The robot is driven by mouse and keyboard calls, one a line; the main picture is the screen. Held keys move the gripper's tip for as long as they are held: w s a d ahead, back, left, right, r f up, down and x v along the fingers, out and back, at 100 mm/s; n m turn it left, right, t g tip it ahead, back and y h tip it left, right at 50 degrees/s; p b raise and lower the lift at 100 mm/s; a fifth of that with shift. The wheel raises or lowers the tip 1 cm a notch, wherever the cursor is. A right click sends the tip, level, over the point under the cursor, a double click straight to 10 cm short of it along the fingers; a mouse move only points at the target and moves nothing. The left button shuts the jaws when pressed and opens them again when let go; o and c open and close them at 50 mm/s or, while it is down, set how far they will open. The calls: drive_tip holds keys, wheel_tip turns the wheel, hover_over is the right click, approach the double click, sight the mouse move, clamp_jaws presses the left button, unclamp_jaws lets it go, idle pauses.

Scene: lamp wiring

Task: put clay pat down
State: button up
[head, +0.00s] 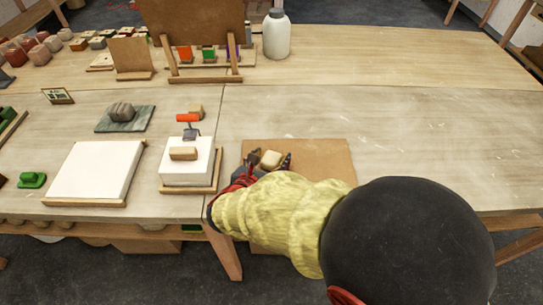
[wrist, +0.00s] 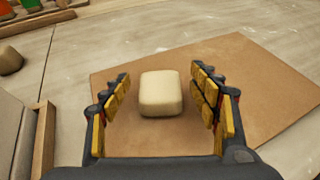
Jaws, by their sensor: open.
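The clay pat is a cream, rounded block (head: 271,159) resting on a flat brown board (head: 325,160) on the table. In the wrist view the clay pat (wrist: 161,93) sits between my gripper's fingers, with a visible space on both sides. My gripper (wrist: 163,95) is open around it and touches neither side that I can see. In the head view my gripper (head: 268,161) is over the left part of the board, and my arm covers the board's lower part. The brown board (wrist: 245,60) lies beneath the clay in the wrist view.
A white block on a wooden tray (head: 190,188) stands just left of the board, with a tan piece (head: 183,153) on top. A white slab (head: 97,170) lies farther left. A white jar (head: 276,35) stands at the back. The table's right side is clear.

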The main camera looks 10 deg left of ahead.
drive_tip(key=p+v, duration=0.3)
drive_tip(key=v, duration=0.8)
drive_tip(key=shift+s, duration=0.15)
drive_tip(key=d+r+m+g+h, duration=0.2)
drive_tip(key=d+r+m+g, duration=0.15)
drive_tip(key=d+m, duration=0.65)
drive_tip(key=d+r+m+g+h, duration=0.2)
drive_tip(key=d+m+g, duration=0.25)
drive_tip(key=d, duration=0.95)
drive_tip(key=s+d+r+m+y, duration=0.6)
drive_tip(key=s+d+m, duration=0.3)
drive_tip(key=m, duration=1)
drive_tip(key=shift+s+r+m, duration=0.35)
drive_tip(key=shift+s+r, duration=0.1)
drive_tip(key=shift+s, duration=0.25)
